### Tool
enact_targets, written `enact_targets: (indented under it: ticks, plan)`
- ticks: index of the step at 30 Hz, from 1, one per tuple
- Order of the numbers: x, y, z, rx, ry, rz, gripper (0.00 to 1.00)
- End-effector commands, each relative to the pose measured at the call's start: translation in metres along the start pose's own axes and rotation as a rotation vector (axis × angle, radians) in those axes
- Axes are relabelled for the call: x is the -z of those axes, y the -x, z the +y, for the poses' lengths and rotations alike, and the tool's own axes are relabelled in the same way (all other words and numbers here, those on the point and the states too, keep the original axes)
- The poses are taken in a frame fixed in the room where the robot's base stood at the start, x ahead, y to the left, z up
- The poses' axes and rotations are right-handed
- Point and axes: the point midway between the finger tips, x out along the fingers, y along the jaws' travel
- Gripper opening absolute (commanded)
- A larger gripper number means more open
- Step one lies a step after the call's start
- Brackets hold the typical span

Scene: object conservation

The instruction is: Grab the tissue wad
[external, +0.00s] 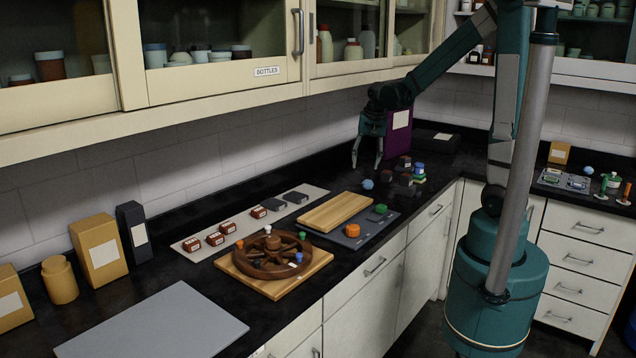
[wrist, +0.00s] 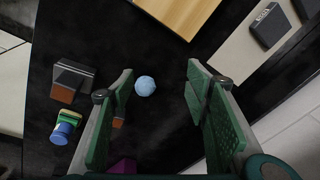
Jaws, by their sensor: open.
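A pale blue, round tissue wad (external: 367,184) lies on the black counter, beside several small blocks. My gripper (external: 366,164) hangs above it with its fingers pointing down, spread and empty. In the wrist view the wad (wrist: 145,86) shows between the two green fingers of my gripper (wrist: 160,75), closer to the left finger and not visibly touched. Another pale blue ball (external: 588,170) lies at the right-hand counter's tray.
Dark blocks (wrist: 72,80) and a blue-topped green and yellow stack (wrist: 64,127) stand left of the gripper in the wrist view. A purple box (external: 398,134) stands behind. A wooden board (external: 335,212) and a spoked wooden wheel (external: 268,262) lie nearer.

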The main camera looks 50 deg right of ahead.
Motion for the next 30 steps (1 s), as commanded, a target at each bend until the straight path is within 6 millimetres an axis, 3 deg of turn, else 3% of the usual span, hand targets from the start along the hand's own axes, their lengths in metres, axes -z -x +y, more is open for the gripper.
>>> enact_targets:
  ticks: [19, 30]
  plan:
    - [0.078, -0.048, 0.018, -0.113, -0.328, -0.089, 0.47]
    - [0.095, -0.068, 0.029, -0.150, -0.426, -0.112, 0.47]
